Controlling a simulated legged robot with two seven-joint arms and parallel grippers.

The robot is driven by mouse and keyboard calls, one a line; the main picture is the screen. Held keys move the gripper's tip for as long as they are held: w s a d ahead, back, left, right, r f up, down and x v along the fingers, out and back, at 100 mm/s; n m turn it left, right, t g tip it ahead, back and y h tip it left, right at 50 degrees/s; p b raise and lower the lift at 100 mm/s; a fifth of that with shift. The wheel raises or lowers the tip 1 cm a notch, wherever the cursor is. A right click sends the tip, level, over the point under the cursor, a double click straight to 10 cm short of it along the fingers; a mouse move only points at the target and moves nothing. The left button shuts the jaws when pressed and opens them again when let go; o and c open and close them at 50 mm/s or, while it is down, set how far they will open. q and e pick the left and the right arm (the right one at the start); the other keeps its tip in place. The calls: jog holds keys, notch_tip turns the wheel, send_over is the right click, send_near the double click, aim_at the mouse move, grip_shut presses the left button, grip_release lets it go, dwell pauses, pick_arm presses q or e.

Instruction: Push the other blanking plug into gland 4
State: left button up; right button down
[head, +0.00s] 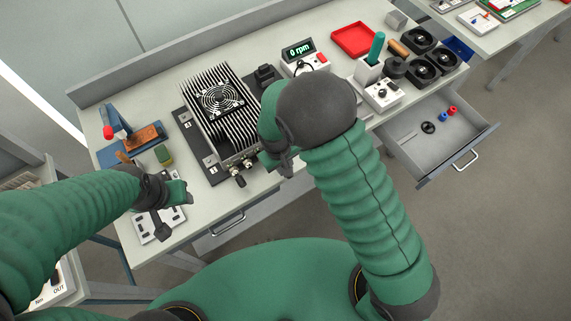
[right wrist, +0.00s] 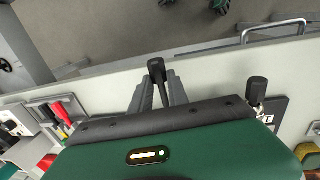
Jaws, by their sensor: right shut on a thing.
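The finned heatsink unit (head: 220,103) with a fan on top sits mid-bench. At its front edge are small metallic glands with dark caps (head: 240,181). In the right wrist view, my right gripper (right wrist: 157,84) is shut on a black blanking plug (right wrist: 157,68), its dark head showing between the fingertips. Another black plug (right wrist: 257,90) stands in a metallic gland to the right, apart from the gripper. Gland 4 cannot be made out; my gripper body hides much of the unit. My left gripper (head: 172,205) hangs over the bench's front left, apart from the unit; its jaw opening is unclear.
A blue holder with a red knob (head: 113,122) and a brown brush-like block (head: 143,138) are at the left. The rpm display (head: 298,50), red tray (head: 353,39) and black fans (head: 422,65) stand at the right. An open drawer (head: 435,145) juts out at right.

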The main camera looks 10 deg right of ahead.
jog(key=shift+w+d, duration=0.1)
jog(key=shift+d, duration=0.2)
pick_arm(q)
jog(key=shift+d, duration=0.45)
pick_arm(e)
jog(key=shift+w, duration=0.2)
jog(key=shift+w+a, duration=0.45)
jog(key=shift+w, duration=0.05)
pick_arm(q)
jog(key=shift+a, duration=0.25)
pick_arm(e)
jog(key=shift+w, duration=0.1)
pick_arm(q)
jog(key=shift+d, duration=0.15)
pick_arm(e)
jog(key=shift+w, duration=0.3)
jog(key=shift+w+a, duration=0.25)
jog(key=shift+w, duration=0.1)
pick_arm(q)
jog(key=shift+f, duration=0.1)
pick_arm(e)
jog(key=shift+w, duration=0.1)
jog(key=shift+w+a, duration=0.1)
jog(key=shift+w, duration=0.2)
